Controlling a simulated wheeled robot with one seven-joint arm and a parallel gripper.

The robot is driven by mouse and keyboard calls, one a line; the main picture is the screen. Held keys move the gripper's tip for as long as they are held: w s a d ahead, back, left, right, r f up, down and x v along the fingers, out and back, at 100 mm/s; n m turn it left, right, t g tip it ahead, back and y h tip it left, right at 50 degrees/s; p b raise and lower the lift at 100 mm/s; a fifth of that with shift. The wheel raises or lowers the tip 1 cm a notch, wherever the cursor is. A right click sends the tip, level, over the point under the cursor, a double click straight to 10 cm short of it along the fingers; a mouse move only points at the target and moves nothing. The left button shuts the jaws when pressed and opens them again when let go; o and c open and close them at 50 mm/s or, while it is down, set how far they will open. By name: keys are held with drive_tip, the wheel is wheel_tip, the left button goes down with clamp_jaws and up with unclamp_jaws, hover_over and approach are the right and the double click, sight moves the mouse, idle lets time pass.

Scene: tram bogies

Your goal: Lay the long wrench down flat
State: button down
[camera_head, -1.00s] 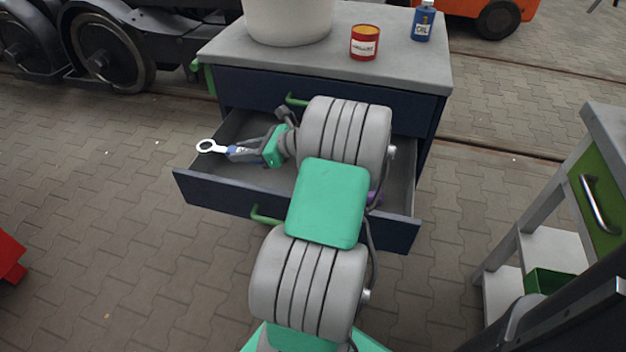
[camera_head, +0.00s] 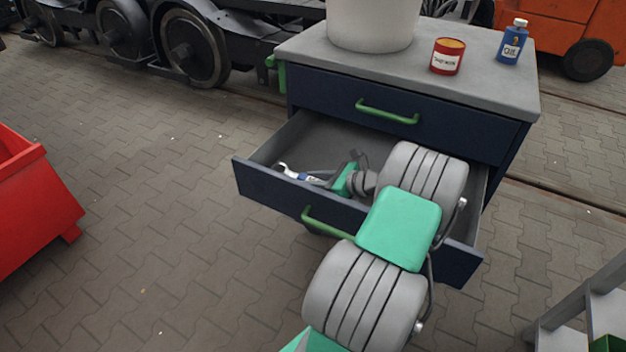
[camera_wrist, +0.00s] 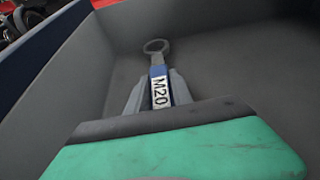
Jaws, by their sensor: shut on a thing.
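The long wrench (camera_head: 291,172) has a silver head and a blue handle with a white label. In the wrist view the wrench (camera_wrist: 158,72) shows a ring end pointing away and the label "M20". My gripper (camera_head: 322,180) is shut on its handle, with one finger on each side, inside the open drawer (camera_head: 262,183). In the wrist view my gripper (camera_wrist: 155,98) hides the near part of the wrench. The wrench is low, within the drawer walls; I cannot tell whether it touches the drawer floor.
The drawer belongs to a dark blue cabinet (camera_head: 440,118) with green handles. On its grey top stand a white bucket (camera_head: 372,22), a red tin (camera_head: 447,58) and a blue oil bottle (camera_head: 512,42). A red bin (camera_head: 35,205) is at left, a grey stand (camera_head: 590,310) at lower right.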

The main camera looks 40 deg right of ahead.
drive_tip(key=c, duration=1.1)
unclamp_jaws()
drive_tip(key=shift+r, duration=0.15)
drive_tip(key=p+v, duration=0.3)
drive_tip(key=v, duration=0.8)
drive_tip(key=shift+r+p, duration=0.15)
drive_tip(key=shift+p, duration=0.2)
drive_tip(key=shift+s+d, duration=0.15)
drive_tip(key=shift+s, duration=0.3)
